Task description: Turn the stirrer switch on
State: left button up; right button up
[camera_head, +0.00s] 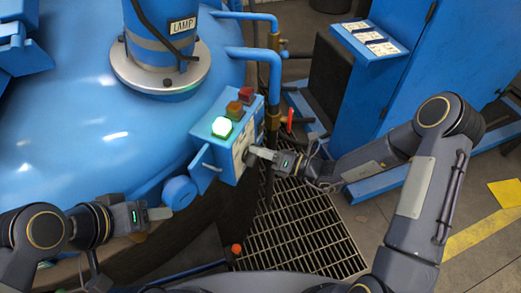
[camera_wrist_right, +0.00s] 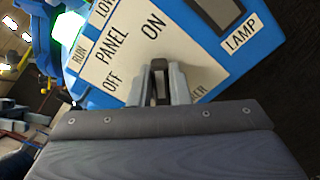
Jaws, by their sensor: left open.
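The blue control box (camera_head: 205,135) stands on the vessel's right side, with a white switch plate (camera_head: 241,150) on its side face. In the right wrist view the plate (camera_wrist_right: 125,35) shows PANEL, ON and OFF; a label ending in "ER" is partly hidden. My right gripper (camera_head: 252,155) is at the plate; in its wrist view the fingers (camera_wrist_right: 159,85) stand close together around a dark upright part, perhaps the switch lever. I cannot tell whether they grip it. My left gripper (camera_head: 160,213) is open and empty, left of the box and apart from it.
Green (camera_head: 222,127), amber (camera_head: 234,110) and red (camera_head: 246,95) lamps sit on the box top; the green one glows. Pipes with a red valve lever (camera_head: 290,119) stand behind. Floor grating (camera_head: 300,225) lies below.

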jog(key=o, duration=0.4)
jog(key=shift+o, duration=0.2)
jog(key=b+v, duration=0.1)
jog(key=v, duration=0.7)
jog(key=s+r+n+g+h, duration=0.3)
jog(key=s+r+n+g, duration=0.3)
jog(key=s+r+n, duration=0.8)
jog(key=s+d+f+n+t+h, duration=0.1)
jog(key=s+d+n+t+h, duration=0.1)
jog(key=d+n, duration=0.4)
jog(key=s+d+n+t+h, duration=0.2)
jog(key=s+d+n+h, duration=0.3)
jog(key=n, duration=0.5)
jog(key=shift+s+d+f+n+h, duration=0.35)
jog(key=shift+d+h, duration=0.2)
jog(key=shift+h, duration=0.65)
